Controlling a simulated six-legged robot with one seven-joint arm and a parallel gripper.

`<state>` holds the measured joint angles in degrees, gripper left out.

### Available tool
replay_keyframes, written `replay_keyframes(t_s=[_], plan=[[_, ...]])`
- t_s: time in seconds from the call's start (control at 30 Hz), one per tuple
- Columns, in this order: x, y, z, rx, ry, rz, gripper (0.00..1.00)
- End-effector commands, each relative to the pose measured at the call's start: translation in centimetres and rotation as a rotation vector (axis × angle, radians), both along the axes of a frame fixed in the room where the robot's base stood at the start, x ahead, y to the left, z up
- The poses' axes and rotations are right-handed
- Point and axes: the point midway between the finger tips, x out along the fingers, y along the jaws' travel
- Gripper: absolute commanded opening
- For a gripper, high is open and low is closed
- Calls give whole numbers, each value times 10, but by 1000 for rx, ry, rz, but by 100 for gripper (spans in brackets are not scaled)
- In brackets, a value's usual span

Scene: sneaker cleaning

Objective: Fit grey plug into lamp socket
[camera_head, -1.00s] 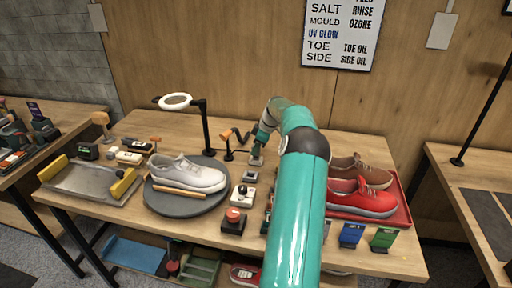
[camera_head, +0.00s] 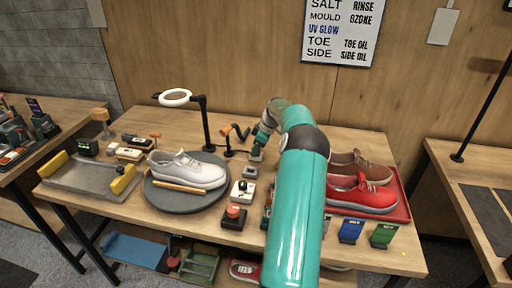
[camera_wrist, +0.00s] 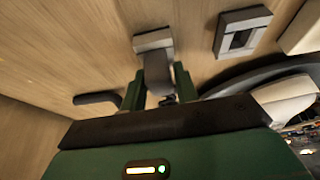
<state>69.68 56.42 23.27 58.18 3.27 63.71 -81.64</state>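My gripper (camera_wrist: 160,80) points down at the back of the table, and its green fingers lie close against both sides of a grey plug (camera_wrist: 157,72). The plug's far end meets a pale grey square block (camera_wrist: 153,40); I cannot tell whether it sits in it or only touches it. In the head view my gripper (camera_head: 259,143) is just above this block (camera_head: 257,154). A second grey block with a square dark opening (camera_wrist: 221,36) lies apart from it; it also shows in the head view (camera_head: 250,172). The ring lamp (camera_head: 175,98) stands on a black post to the left.
A white sneaker (camera_head: 188,170) rests on a round grey turntable (camera_head: 160,201). A small orange-headed lamp (camera_head: 227,132) stands close left of my gripper. A red button box (camera_head: 233,217) is nearer the front. Red and brown shoes lie on a red tray (camera_head: 403,213) at right.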

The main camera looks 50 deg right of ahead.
Motion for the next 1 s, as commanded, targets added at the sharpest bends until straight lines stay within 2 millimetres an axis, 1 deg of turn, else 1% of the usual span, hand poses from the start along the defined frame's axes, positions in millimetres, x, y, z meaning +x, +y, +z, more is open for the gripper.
replay_keyframes(t_s=[0.03, 0.07, 0.1, 0.37, 0.47, 0.57, 0.67, 0.9, 1.0], plan=[[0, 0, 0, 0, 0, 0, 41], [0, 0, 0, 0, 0, 0, 47], [0, 0, 0, 0, 0, 0, 49], [0, 0, 1, 0, 0, 0, 49], [-2, -2, 6, -2, -1, -1, 49], [-7, -4, 18, -3, -1, -2, 49], [-13, -7, 36, -4, -2, -3, 49], [-32, -15, 85, -4, -2, -3, 49], [-39, -18, 103, -3, 0, -2, 49]])
